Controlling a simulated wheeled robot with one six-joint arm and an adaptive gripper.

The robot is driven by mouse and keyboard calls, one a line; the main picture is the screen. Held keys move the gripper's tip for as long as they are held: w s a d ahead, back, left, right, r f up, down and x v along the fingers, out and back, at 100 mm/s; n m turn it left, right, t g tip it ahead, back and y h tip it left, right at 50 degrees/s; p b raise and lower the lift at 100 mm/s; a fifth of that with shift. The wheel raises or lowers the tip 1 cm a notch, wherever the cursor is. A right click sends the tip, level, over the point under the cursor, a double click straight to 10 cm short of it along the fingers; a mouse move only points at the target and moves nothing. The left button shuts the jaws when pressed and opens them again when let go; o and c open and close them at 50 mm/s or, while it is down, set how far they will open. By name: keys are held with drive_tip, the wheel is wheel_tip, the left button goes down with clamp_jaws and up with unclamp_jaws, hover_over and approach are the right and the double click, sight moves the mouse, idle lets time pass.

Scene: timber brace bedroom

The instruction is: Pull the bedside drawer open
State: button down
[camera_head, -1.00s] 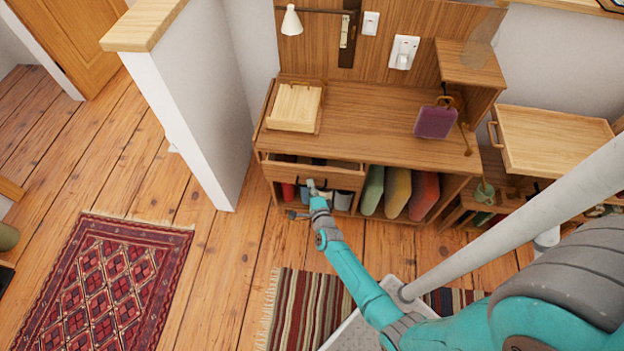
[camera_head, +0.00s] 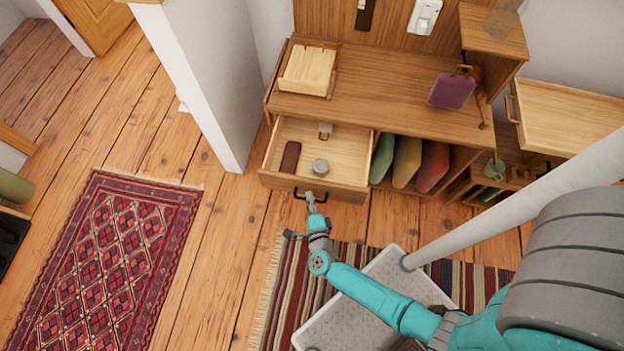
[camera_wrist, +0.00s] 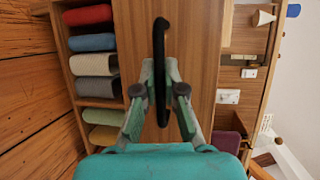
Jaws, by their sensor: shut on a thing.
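The bedside drawer (camera_head: 345,165) is pulled well out of the wooden cabinet, and its inside shows in the head view. My gripper (camera_head: 308,196) is at the drawer's front, shut on its black handle (camera_head: 298,193). In the wrist view, the fingers of my gripper (camera_wrist: 160,95) close around the middle of the dark handle (camera_wrist: 158,35), in front of the wooden drawer front (camera_wrist: 195,40). A brown item (camera_head: 290,157), a grey round item (camera_head: 320,167) and a small light item (camera_head: 325,130) lie in the drawer.
The cabinet top (camera_head: 390,95) holds a wooden box (camera_head: 307,72) and a purple object (camera_head: 452,92). Folded cloths (camera_head: 407,160) stand in the open shelf right of the drawer. A white wall (camera_head: 205,90) stands left of the cabinet. A striped rug (camera_head: 290,275) lies in front.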

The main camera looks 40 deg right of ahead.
drive_tip(key=shift+s+a, duration=0.45)
drive_tip(key=shift+a, duration=0.15)
drive_tip(key=c, duration=1.3)
unclamp_jaws()
drive_tip(key=shift+o, duration=0.2)
drive_tip(key=shift+a, duration=0.1)
drive_tip(key=v, duration=1.1)
drive_tip(key=shift+s+a, duration=0.15)
drive_tip(key=shift+s, duration=0.2)
drive_tip(key=shift+r, duration=0.1)
